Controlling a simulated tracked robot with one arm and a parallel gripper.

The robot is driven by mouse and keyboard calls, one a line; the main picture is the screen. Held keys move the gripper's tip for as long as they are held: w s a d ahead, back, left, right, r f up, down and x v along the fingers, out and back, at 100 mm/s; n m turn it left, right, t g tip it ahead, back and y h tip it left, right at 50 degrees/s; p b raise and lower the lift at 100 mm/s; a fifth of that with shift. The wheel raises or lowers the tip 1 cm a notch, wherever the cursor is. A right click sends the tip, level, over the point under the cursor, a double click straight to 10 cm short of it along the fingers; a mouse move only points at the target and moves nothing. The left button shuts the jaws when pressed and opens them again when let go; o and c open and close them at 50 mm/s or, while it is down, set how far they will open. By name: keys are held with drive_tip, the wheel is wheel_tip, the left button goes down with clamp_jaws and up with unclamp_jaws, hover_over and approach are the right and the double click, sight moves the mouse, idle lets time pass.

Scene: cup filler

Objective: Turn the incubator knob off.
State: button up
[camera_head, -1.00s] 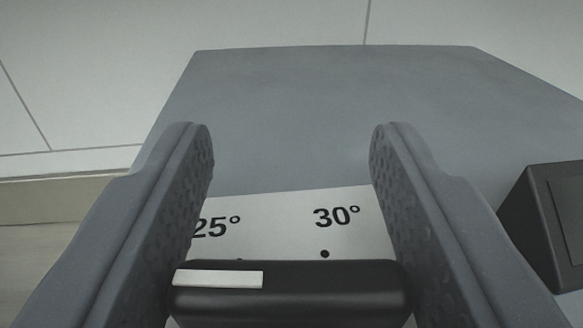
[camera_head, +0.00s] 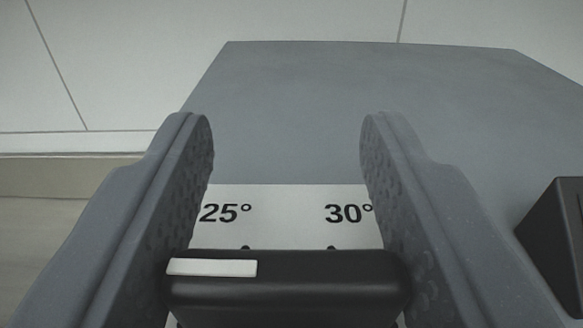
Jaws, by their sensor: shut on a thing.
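The incubator knob (camera_head: 300,285) is a black bar with a white pointer mark (camera_head: 212,267) on its left part, low in the picture. Behind it is a white dial plate (camera_head: 285,225) with "25°" on the left and "30°" on the right, each with a dot below. My gripper (camera_head: 287,125) has one finger on each side of the knob, and the fingers are closed against its two ends. The white mark lies near the 25° dot. The rest of the dial is hidden below the knob and behind the fingers.
The grey incubator panel (camera_head: 370,105) fills the area behind the dial. A black box-like part (camera_head: 560,245) juts from the panel at the right. Pale wall tiles (camera_head: 210,20) show at the back, and a floor at the lower left.

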drive_tip(key=o, duration=1)
drive_tip(key=s+p, duration=0.1)
drive_tip(key=s, duration=1.2)
drive_tip(key=shift+s+f, duration=0.1)
drive_tip(key=shift+s, duration=0.3)
